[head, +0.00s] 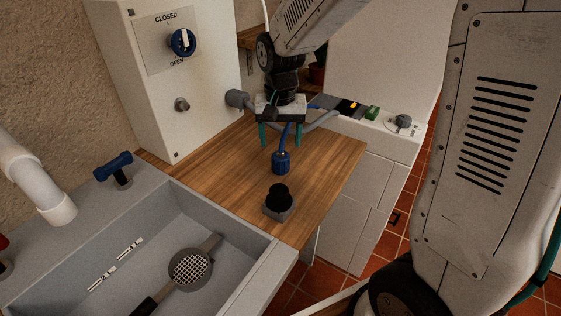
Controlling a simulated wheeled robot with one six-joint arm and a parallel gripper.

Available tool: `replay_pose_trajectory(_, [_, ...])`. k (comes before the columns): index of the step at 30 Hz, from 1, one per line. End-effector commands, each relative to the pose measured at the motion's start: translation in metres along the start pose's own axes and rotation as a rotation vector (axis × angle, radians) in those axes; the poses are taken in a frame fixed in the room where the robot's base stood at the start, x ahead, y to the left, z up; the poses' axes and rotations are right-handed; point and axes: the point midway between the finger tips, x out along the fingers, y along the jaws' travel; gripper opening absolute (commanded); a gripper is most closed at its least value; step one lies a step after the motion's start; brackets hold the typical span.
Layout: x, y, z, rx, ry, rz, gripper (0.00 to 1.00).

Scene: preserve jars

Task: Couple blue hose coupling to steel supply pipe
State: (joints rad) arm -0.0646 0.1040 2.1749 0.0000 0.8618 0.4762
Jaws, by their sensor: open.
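The blue hose coupling (281,162) stands upright, or nearly so, on the wooden worktop. A thin blue hose rises from its top and passes between the fingers of my gripper. My gripper (280,136) points down with its two teal fingers apart, above and slightly behind the coupling. It does not visibly touch the coupling. A short round steel stub (182,104) sticks out of the white panel below the dial; it appears to be the steel supply pipe, and its end is bare.
The white panel carries a blue-rimmed dial (183,41) marked CLOSED and OPEN. A grey hose (322,121) with a thick grey fitting (237,98) lies behind my gripper. A black knob on a grey block (279,200) stands in front. A sink (250,265) holds a strainer (190,270).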

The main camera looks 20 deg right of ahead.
Motion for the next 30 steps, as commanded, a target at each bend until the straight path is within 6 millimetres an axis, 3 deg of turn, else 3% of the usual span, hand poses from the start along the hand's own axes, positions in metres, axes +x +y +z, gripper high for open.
replay_pose_trajectory(16, [0.07,0.001,0.003,0.001,-0.003,0.002,0.67])
replay_pose_trajectory(26, [0.077,0.001,0.003,0.001,-0.001,0.0,0.67])
replay_pose_trajectory(30, [0.077,0.001,0.003,0.001,-0.001,0.0,0.3])
